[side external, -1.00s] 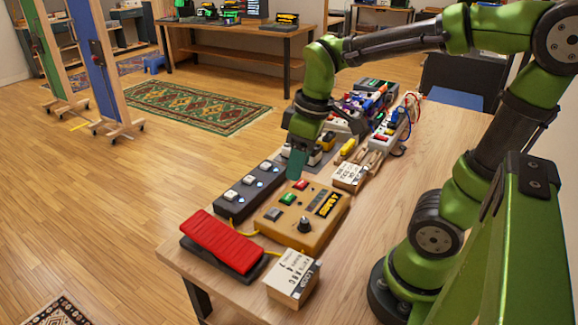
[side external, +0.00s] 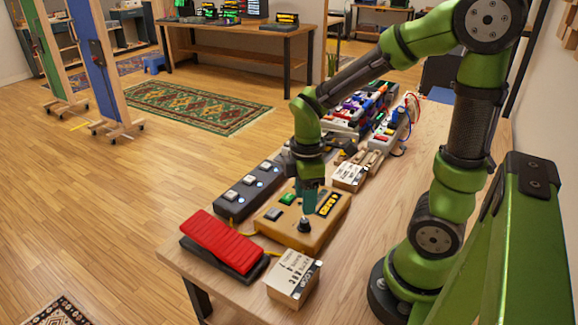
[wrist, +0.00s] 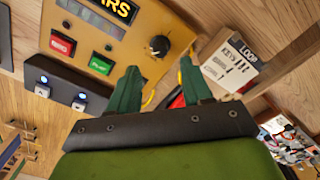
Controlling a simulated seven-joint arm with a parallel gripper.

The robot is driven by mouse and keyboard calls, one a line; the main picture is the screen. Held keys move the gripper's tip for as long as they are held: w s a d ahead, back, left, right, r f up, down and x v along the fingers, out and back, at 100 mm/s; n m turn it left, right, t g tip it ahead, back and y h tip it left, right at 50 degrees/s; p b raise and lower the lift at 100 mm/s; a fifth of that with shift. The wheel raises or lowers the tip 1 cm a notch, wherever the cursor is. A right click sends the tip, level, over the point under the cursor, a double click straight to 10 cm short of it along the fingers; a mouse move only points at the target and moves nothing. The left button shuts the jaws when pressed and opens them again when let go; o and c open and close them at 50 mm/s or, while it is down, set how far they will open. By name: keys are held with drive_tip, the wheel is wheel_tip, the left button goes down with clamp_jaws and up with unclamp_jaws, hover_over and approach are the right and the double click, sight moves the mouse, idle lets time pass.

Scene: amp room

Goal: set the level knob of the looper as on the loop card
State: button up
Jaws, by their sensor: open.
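The looper (side external: 290,232) is a tan box on the table, with red and green buttons and a yellow-lettered display. Its black level knob (side external: 304,226) stands on the near right part of the top; it also shows in the wrist view (wrist: 159,45). My gripper (side external: 309,206) is open and points down just above the knob. In the wrist view the knob appears just beyond the gap between my fingertips (wrist: 161,70), apart from both. The loop card (side external: 294,276) is on a wooden block in front of the looper; its small lines are hard to read (wrist: 230,62).
A red pedal (side external: 220,240) lies left of the looper. A dark strip with several lit switches (side external: 247,190) runs behind it. Another wooden card block (side external: 350,177) and more gear stand farther back. The table right of the looper (side external: 360,240) is bare.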

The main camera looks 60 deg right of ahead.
sight(304, 220)
wheel_tip(304, 220, down, 6)
drive_tip(key=shift+f, duration=0.2)
clamp_jaws()
idle(0.4)
